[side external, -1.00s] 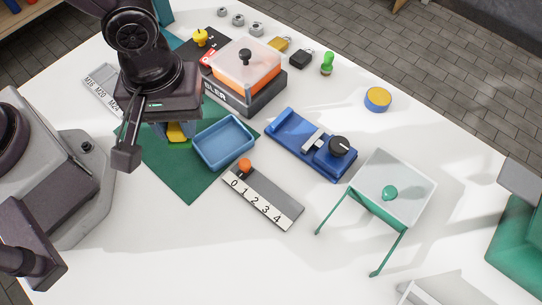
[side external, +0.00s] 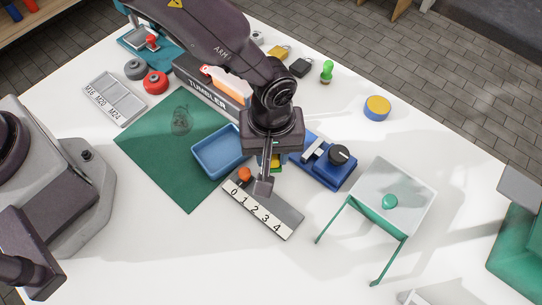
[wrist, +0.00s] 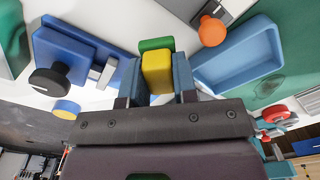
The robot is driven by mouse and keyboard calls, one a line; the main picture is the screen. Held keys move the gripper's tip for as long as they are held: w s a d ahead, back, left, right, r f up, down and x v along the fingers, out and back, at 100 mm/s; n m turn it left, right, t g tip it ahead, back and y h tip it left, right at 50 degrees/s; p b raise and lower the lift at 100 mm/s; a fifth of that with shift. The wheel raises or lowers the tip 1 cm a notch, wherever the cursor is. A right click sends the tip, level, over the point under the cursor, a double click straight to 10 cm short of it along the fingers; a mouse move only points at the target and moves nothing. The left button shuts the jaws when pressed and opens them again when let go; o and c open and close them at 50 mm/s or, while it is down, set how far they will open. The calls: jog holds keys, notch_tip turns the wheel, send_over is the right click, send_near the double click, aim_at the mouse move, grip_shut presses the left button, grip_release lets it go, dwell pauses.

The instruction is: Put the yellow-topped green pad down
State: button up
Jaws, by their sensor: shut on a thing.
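My gripper (side external: 274,160) is shut on the yellow-topped green pad (wrist: 157,72). In the wrist view the yellow block sits between my two blue-grey fingers, with the green part showing beyond it. In the side view the pad is mostly hidden under my gripper, with only a bit of yellow and green showing. My gripper is above the gap between the blue tray (side external: 221,151) and the blue vise-like fixture (side external: 330,172), just behind the numbered rail (side external: 262,205). I cannot tell whether the pad touches the table.
An orange ball-like knob (side external: 244,174) stands on the rail's left end, close to my gripper. The fixture carries a black knob (side external: 339,154). A dark green mat (side external: 160,150) with a clear item lies left. A green-legged stand (side external: 405,185) is right. White table front is clear.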

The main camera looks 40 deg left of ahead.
jog(key=shift+f, duration=1.45)
jog(key=shift+f, duration=0.15)
jog(key=o, duration=0.7)
notch_tip(320, 180, up, 12)
jog(key=shift+r, duration=0.15)
jog(key=shift+a+r, duration=0.1)
jog(key=a+r+m+h, duration=0.2)
jog(key=a+r, duration=0.6)
jog(key=r, duration=0.2)
jog(key=s+a+r+m+t, duration=0.2)
jog(key=s+a+r, duration=0.1)
jog(key=a, duration=0.3)
jog(key=s+a+r+m+t+y, duration=0.1)
jog(key=s+a+r+m, duration=0.1)
jog(key=s+a+r, duration=0.2)
jog(key=s+a+r+m+t+y, duration=0.1)
jog(key=s+a+r+m+t, duration=0.1)
jog(key=a, duration=0.6)
jog(key=shift+s+a+r+m+t, duration=0.15)
jog(key=shift+s+a+r+m, duration=0.1)
jog(key=shift+s+r, duration=0.5)
jog(key=shift+s+a+r+m+t, duration=0.2)
jog(key=shift+s+r, duration=0.3)
jog(key=shift+s, duration=0.4)
